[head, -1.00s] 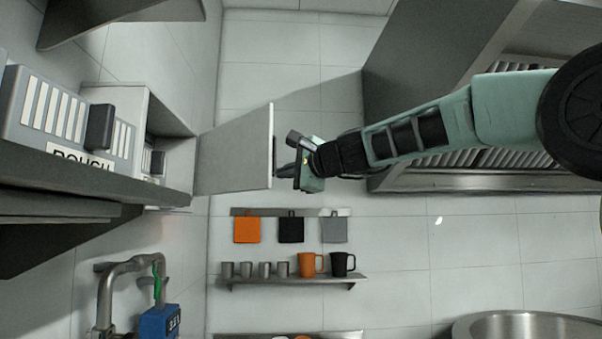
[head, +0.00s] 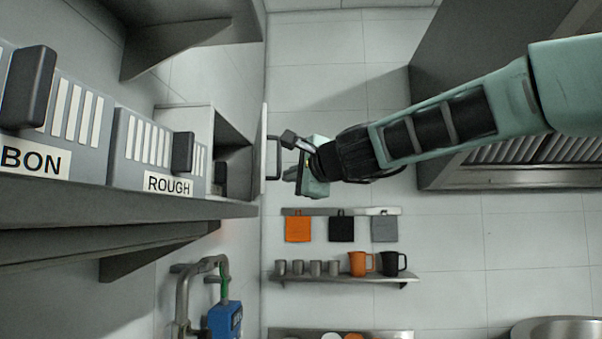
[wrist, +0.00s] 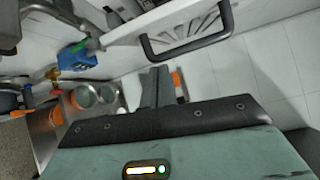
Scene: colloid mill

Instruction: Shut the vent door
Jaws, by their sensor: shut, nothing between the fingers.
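The vent door (head: 264,150) is a thin pale panel, seen nearly edge-on in the head view, beside the open-fronted pale box (head: 190,122) at the left. The box's dark inside shows, so the door stands open. A dark bar handle (head: 277,157) sticks out from its right face. In the wrist view the door (wrist: 160,25) shows its slotted face and its black handle (wrist: 188,44). My gripper (head: 288,174) is shut and empty, just right of the handle and apart from the door's face. Its fingers (wrist: 155,86) show below the handle in the wrist view; contact cannot be told.
Grey label-bearing units (head: 150,150) stand on a shelf (head: 130,208) at the left. A rail with cloths (head: 341,229) and a shelf with cups and mugs (head: 345,277) are on the wall below. A large hood (head: 500,120) is at the right. Open space lies below my arm.

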